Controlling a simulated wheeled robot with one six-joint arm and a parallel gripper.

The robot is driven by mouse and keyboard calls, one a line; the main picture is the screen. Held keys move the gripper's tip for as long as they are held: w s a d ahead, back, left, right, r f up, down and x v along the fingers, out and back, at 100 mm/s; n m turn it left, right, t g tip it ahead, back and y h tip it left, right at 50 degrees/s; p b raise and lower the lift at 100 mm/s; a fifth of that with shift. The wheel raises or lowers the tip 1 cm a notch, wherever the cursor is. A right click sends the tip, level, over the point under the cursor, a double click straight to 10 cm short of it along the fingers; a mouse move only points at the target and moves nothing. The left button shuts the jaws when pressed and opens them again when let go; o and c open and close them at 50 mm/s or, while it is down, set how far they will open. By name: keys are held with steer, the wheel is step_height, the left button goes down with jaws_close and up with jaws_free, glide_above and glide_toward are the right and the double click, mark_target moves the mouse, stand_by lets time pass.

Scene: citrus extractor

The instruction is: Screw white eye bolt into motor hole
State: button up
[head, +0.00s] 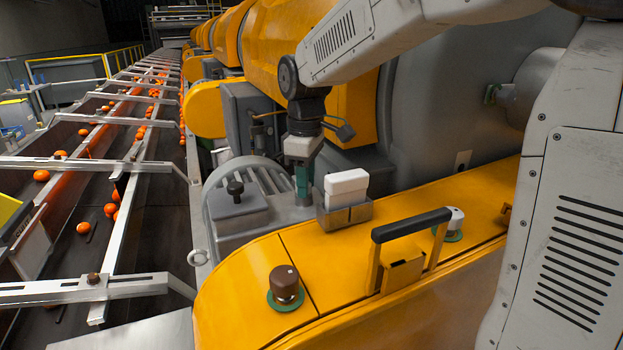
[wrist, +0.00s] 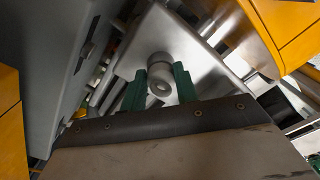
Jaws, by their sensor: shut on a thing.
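A pale grey-white eye bolt (wrist: 160,86) sits between the green fingertips of my gripper (wrist: 159,82) in the wrist view, with its ring toward the camera. My gripper is shut on it. In the head view my gripper (head: 304,182) points down at the right end of the finned grey motor (head: 262,184); the bolt is not discernible there. A light metal surface (wrist: 190,50) lies beyond the bolt in the wrist view. I cannot see the hole or tell whether the bolt's shank touches it.
A white box (head: 346,188) stands in a metal holder (head: 347,216) close right of my gripper. A brown knob (head: 285,284), a black handle (head: 411,225) and a white knob (head: 455,218) rise from the yellow housing (head: 240,300). A conveyor with oranges (head: 110,209) runs at left.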

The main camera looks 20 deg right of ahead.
steer(key=shift+m, duration=0.8)
steer(key=shift+m, duration=0.9)
steer(key=shift+a, duration=0.1)
steer(key=shift+m, duration=0.4)
steer(key=o, duration=0.9)
steer(key=shift+c, duration=0.2)
step_height(320, 180, up, 12)
